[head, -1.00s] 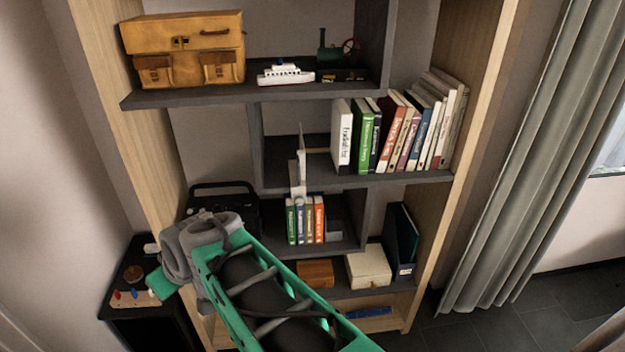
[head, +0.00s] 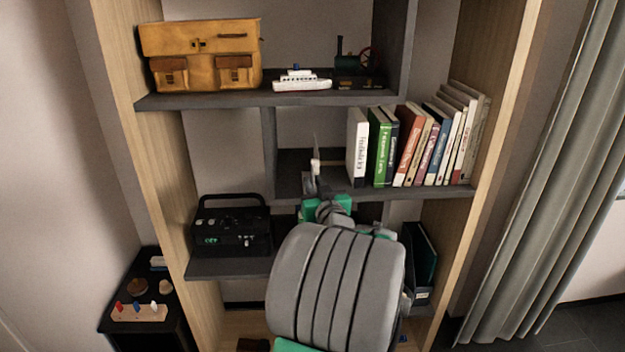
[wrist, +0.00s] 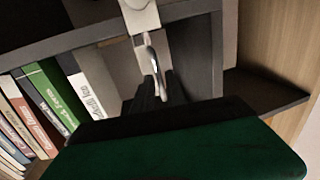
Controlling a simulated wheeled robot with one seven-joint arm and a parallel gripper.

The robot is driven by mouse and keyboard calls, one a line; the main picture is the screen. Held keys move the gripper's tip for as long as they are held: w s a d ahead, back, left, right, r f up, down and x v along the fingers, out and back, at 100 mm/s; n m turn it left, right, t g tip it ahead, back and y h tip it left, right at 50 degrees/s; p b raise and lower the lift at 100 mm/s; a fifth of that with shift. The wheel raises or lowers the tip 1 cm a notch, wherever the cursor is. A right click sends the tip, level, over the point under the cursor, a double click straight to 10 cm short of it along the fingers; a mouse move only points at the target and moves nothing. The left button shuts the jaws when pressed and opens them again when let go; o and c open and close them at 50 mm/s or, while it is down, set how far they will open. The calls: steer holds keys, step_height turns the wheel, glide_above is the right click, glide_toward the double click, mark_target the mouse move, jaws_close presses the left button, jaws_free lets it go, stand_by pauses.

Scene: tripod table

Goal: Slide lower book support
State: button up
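A pale upright book support (head: 316,167) stands on the middle shelf, left of the row of books and apart from the white book. In the wrist view, a pale bracket (wrist: 141,15) with a curved metal piece (wrist: 155,62) crosses the shelf edge; it seems to be part of this support. My gripper (head: 318,190) is at the front of that shelf, close to the support's lower end. In the wrist view, dark finger-like shapes (wrist: 163,98) lie close to the metal piece. I cannot tell whether they touch or grip it. My arm hides the lower compartment.
Books (head: 410,148) fill the right of the middle shelf (head: 400,192). A yellow case (head: 200,55) and a toy ship (head: 301,81) are above. A black radio (head: 232,230) stands left of my arm. A dark binder (head: 420,255) is at lower right.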

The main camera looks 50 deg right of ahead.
steer(key=shift+w+d, duration=0.3)
steer(key=shift+w, duration=0.2)
jaws_close()
stand_by(1.1)
